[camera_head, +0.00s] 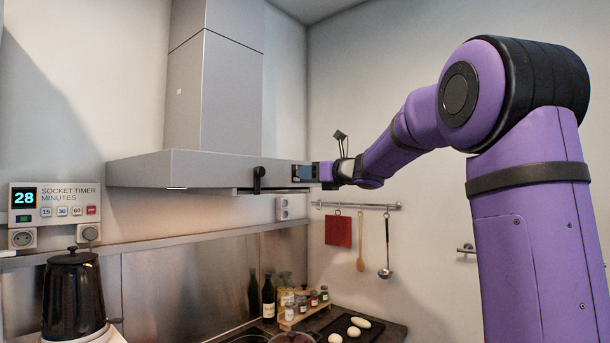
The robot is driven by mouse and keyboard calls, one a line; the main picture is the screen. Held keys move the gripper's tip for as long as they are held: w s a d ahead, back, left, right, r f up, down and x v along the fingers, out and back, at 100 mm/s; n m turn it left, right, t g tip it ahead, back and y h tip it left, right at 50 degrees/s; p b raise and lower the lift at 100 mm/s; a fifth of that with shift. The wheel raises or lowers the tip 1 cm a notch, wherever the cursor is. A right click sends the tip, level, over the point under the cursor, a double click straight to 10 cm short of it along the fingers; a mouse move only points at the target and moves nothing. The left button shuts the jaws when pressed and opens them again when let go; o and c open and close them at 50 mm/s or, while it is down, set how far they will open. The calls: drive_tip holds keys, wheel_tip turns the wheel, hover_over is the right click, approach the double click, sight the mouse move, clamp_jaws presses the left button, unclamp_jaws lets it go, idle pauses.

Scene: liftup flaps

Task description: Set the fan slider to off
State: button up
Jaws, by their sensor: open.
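A grey range hood (200,170) hangs on the left wall. A black knob-like part (259,179) stands out from its front lower edge; it looks like the fan slider, but no markings on it can be read. My gripper (314,172) is at the right end of the hood's front edge, to the right of the black part and apart from it in the picture. The gripper is open and small in view; its fingertips are hard to make out against a dark panel (301,173). I cannot tell whether it touches the hood.
A socket timer (55,200) reading 28 is on the wall at left, above a black kettle (73,292). A rail (358,206) with a red cloth and utensils hangs at right. Bottles and jars (290,298) stand below the hood. The space below the hood's front edge looks clear.

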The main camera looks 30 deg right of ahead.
drive_tip(key=v, duration=0.8)
drive_tip(key=shift+s, duration=0.15)
drive_tip(key=s+a+f+n+g, duration=0.4)
drive_tip(key=s+a+f+n, duration=0.2)
drive_tip(key=s+a+n, duration=0.25)
drive_tip(key=s+a+f+n+g, duration=0.4)
drive_tip(key=s+a+f+n, duration=0.3)
drive_tip(key=a, duration=0.3)
drive_tip(key=s+f+n+g+h, duration=0.2)
drive_tip(key=s+f+n, duration=0.3)
drive_tip(key=s+n, duration=0.3)
drive_tip(key=s+d+f+n+g+h, duration=0.1)
drive_tip(key=s+f+n+h, duration=0.3)
drive_tip(key=s+f+n, duration=0.2)
drive_tip(key=s+n, duration=0.2)
drive_tip(key=s, duration=0.1)
drive_tip(key=shift+s+f+g, duration=0.15)
drive_tip(key=shift+s+g, duration=0.15)
drive_tip(key=shift+g, duration=0.1)
drive_tip(key=shift+n, duration=0.25)
idle(0.7)
